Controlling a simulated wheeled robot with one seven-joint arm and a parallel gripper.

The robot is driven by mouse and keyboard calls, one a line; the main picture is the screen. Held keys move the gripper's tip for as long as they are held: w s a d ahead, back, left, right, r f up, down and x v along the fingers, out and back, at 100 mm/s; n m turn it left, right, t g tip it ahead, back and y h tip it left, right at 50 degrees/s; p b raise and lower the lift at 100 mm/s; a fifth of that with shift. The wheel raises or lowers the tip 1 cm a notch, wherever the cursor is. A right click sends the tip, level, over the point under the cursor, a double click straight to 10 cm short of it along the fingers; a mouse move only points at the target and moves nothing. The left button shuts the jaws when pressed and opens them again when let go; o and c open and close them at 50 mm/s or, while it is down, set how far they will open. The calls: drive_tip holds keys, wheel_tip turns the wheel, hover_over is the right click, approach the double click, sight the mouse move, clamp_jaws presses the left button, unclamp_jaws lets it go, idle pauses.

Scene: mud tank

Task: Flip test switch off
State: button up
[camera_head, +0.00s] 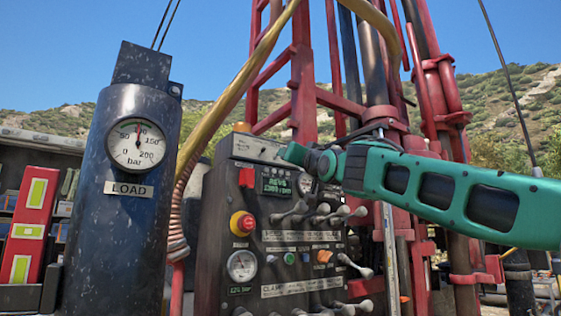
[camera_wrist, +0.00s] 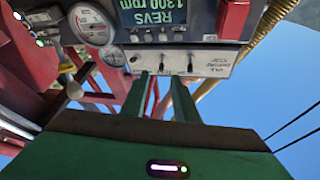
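The dark control panel (camera_head: 250,215) stands in the middle of the head view, with a pale switch box (camera_head: 256,148) along its top. In the wrist view the picture is upside down, and the pale box (camera_wrist: 215,62) carries a few small dark toggle switches (camera_wrist: 162,66). Their labels are too small to read, so I cannot tell which is the test switch. My gripper (camera_wrist: 161,78) has its two green fingers apart with nothing between them, pointing at the box close to the middle toggle. I cannot tell if they touch it. In the head view my gripper (camera_head: 292,153) is at the box's right end.
A green display (camera_head: 277,185), a red-and-yellow stop button (camera_head: 242,223), gauges and several levers (camera_head: 325,213) sit below on the panel. A blue-black load gauge column (camera_head: 125,200) stands left. A yellow hose (camera_head: 235,90) arches over, and red mast beams (camera_head: 305,70) rise behind.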

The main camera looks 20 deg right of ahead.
drive_tip(key=x, duration=0.6)
drive_tip(key=shift+w+a, duration=0.1)
drive_tip(key=shift+c, duration=0.6)
clamp_jaws()
